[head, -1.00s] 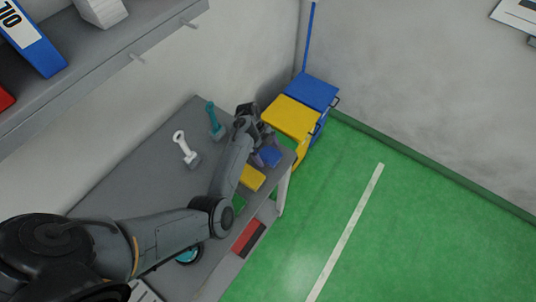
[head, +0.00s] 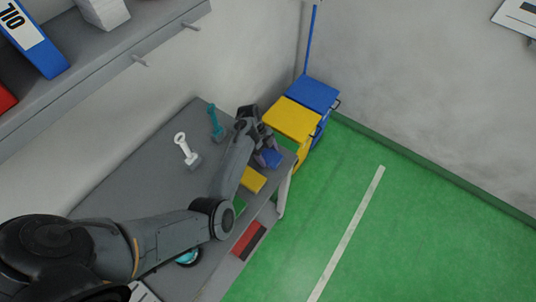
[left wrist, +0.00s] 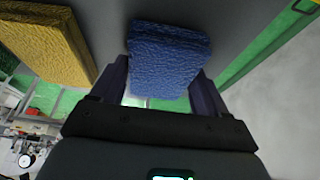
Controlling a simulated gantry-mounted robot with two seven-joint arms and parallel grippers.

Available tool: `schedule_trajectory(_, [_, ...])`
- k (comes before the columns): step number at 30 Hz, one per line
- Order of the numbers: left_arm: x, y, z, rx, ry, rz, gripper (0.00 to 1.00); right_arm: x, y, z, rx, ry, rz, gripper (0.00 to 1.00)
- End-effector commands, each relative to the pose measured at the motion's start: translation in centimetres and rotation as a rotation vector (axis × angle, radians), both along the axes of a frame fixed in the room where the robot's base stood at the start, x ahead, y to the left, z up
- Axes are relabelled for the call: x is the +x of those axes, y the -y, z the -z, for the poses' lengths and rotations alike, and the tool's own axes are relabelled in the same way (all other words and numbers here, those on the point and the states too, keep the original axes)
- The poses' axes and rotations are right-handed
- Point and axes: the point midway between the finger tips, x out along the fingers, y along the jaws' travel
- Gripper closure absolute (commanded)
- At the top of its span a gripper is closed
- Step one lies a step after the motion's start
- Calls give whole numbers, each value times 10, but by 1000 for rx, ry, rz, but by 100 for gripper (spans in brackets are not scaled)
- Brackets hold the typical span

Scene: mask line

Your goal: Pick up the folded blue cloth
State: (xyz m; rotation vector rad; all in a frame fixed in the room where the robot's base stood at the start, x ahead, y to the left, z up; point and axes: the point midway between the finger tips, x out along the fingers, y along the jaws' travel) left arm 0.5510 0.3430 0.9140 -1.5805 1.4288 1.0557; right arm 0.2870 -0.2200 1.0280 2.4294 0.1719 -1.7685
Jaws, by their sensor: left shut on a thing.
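The folded blue cloth (head: 271,158) is at the far right end of the grey table, near its front edge. In the left wrist view the thick, textured blue cloth (left wrist: 168,55) sits between the two fingers of my left gripper (left wrist: 162,78). My left gripper (head: 264,152) is shut on it, with one finger on each side. I cannot tell whether the cloth is clear of the table. My right gripper is out of view.
A folded yellow cloth (head: 253,180) lies beside the blue one, with a green one (head: 239,205) nearer me. White (head: 186,150) and teal (head: 215,122) upright tools stand behind. Yellow (head: 292,119) and blue (head: 312,93) bins stand beyond the table end. Green floor (head: 420,240) is clear.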

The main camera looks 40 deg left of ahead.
Motion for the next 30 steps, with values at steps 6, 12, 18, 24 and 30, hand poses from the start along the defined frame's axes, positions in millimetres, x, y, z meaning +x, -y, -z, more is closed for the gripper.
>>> schedule_trajectory(6, [1, 0, -17, 1, 3, 1, 54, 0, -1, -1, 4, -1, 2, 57])
schedule_trajectory(12, [2, 13, -48, -1, 2, 4, 54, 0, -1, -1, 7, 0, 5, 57])
schedule_trajectory(18, [8, 54, -72, -1, 3, 3, 55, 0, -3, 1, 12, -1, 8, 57])
schedule_trajectory(24, [13, 88, -93, -1, 2, 1, 62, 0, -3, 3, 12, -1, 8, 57])
schedule_trajectory(30, [16, 108, -105, 0, 0, 0, 61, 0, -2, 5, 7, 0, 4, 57])
